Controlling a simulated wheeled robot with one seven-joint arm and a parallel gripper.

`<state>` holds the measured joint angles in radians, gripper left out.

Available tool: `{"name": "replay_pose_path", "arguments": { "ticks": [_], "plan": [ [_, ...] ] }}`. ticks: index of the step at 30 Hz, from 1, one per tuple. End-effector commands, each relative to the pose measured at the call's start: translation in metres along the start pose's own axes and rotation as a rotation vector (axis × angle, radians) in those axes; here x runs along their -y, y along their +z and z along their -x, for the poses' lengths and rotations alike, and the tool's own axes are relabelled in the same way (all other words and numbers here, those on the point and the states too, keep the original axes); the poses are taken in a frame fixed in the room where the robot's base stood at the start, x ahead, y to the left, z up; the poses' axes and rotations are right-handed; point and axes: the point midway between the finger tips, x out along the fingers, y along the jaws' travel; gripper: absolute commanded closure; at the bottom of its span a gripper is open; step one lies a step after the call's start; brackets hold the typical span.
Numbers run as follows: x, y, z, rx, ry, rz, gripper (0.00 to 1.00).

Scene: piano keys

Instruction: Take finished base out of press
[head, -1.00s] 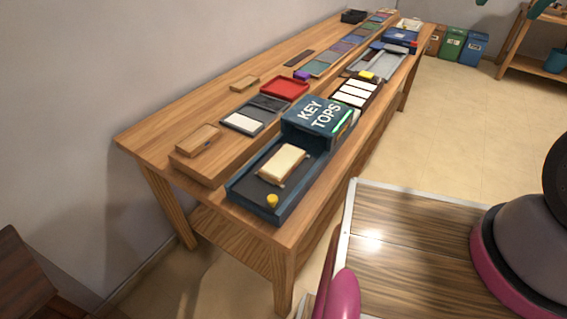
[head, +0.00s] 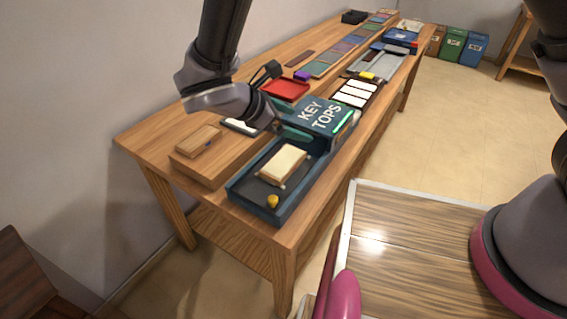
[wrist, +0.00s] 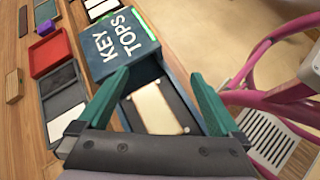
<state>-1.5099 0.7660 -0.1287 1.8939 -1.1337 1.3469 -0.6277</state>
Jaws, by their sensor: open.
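The press is a dark blue tray (head: 254,207) with a blue housing (head: 318,118) marked KEY TOPS at its far end. A cream block on a wooden base (head: 283,164) lies in the tray, in front of the housing. It also shows in the wrist view (wrist: 158,108), between the fingers in the picture. My gripper (head: 300,136) is above the tray near the housing, open and empty. In the wrist view my gripper (wrist: 160,82) has its two green fingers spread wide. I cannot tell its exact height over the base.
A yellow knob (head: 272,201) stands at the tray's near end. A wooden block (head: 199,140) lies on a raised board at the left. A red tray (head: 286,88) and a rack of white key tops (head: 355,93) are farther back. A green strip (head: 346,121) glows on the housing.

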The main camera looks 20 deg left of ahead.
Motion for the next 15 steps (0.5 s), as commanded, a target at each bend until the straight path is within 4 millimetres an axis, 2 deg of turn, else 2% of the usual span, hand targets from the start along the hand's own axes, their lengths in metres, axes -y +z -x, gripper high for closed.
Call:
{"name": "replay_pose_path", "arguments": {
  "ticks": [1,3,6,10,15],
  "plan": [
    [0.01,-0.032,0.007,0.043,0.07,0.099,0.0],
    [0.02,-0.066,0.014,0.096,0.16,0.213,0.0],
    [0.035,-0.103,0.023,0.16,0.266,0.337,0.0],
    [0.048,-0.132,0.03,0.212,0.351,0.43,0.0],
    [0.049,-0.14,0.026,0.231,0.38,0.461,0.0]
  ]
}}
